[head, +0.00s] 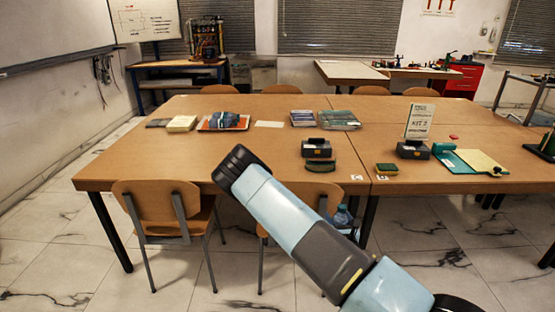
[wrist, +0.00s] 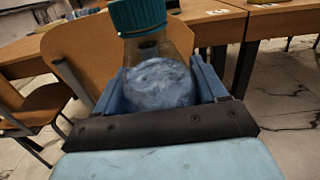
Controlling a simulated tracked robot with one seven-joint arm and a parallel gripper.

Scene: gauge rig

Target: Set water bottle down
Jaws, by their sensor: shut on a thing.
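The water bottle (wrist: 160,84) is clear with a teal cap and fills the middle of the wrist view, upright with a slight lean. My gripper (wrist: 158,70) is shut on it, with a blue finger on each side of its body. In the head view the bottle (head: 343,216) shows small beside my arm, in front of the table's front edge and low near the chairs. My arm hides most of the gripper there.
A large brown table (head: 230,150) spans the room, with its front left area bare. Several boxes, books and a kit sign (head: 419,120) stand on it. A wooden chair (head: 165,208) stands at the front left; another chair (wrist: 100,45) is close behind the bottle.

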